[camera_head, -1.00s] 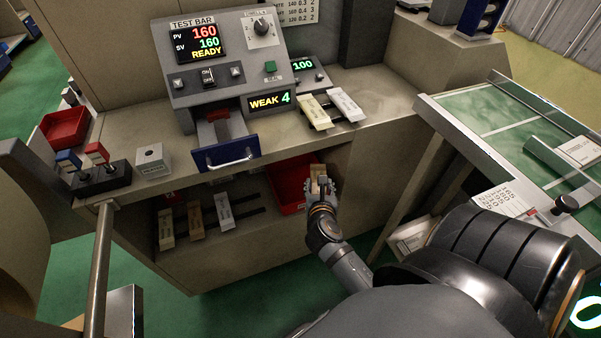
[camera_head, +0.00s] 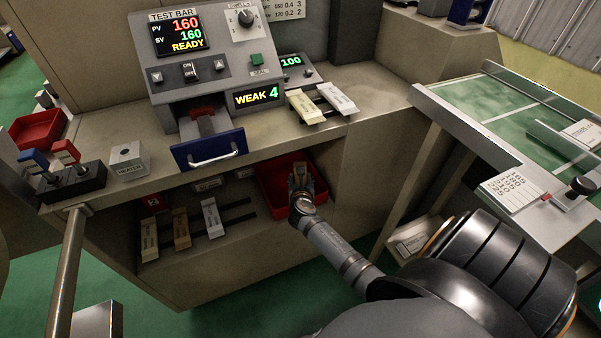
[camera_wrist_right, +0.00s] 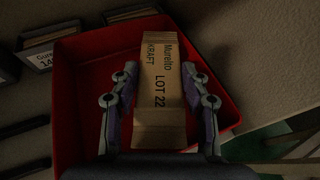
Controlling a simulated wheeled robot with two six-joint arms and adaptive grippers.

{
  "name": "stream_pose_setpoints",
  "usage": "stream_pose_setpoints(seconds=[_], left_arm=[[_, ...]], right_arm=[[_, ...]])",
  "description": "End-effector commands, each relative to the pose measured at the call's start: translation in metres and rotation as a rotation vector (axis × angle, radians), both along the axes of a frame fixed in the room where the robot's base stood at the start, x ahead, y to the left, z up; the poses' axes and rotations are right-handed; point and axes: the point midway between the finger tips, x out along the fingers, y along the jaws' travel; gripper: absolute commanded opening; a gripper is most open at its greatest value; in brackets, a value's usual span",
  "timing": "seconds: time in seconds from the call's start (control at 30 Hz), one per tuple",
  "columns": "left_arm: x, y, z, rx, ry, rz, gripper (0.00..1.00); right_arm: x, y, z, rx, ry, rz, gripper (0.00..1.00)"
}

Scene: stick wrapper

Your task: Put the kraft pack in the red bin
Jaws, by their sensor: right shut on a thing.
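The kraft pack (camera_wrist_right: 160,90), a brown block printed "Muretto KRAFT LOT 22", is held between the fingers of my right gripper (camera_wrist_right: 160,105) in the right wrist view. The red bin (camera_wrist_right: 82,75) is behind and around it in that view; I cannot tell whether the pack touches its floor. In the head view, my right gripper (camera_head: 302,178) is at the red bin (camera_head: 273,183) on the lower shelf, and the pack is mostly hidden by it. My left gripper is out of view.
Several packs stand on the lower shelf left of the bin, one of them kraft-brown (camera_head: 181,229). A blue-fronted drawer (camera_head: 208,149) juts out above. A second red tray (camera_head: 38,130) is on the counter at the left. Two pale packs (camera_head: 322,103) lie on the counter.

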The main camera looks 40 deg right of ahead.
Motion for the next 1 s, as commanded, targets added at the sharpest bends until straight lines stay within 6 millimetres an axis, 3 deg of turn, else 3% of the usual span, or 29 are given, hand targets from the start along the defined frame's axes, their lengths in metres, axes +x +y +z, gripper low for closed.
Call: stream_pose_setpoints(seconds=[0.6,0.63,0.77,1.0], left_arm=[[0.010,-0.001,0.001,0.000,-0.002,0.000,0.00],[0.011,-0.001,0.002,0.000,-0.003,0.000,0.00],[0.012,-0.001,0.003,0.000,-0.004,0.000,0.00],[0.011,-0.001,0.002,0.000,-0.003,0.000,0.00]], right_arm=[[0.000,0.000,-0.014,0.000,-0.002,0.001,0.26],[0.000,0.000,-0.013,0.000,-0.002,0.001,0.49],[0.000,0.000,-0.013,-0.001,-0.002,0.001,0.67],[0.000,0.000,-0.013,-0.001,-0.002,0.001,0.69]])
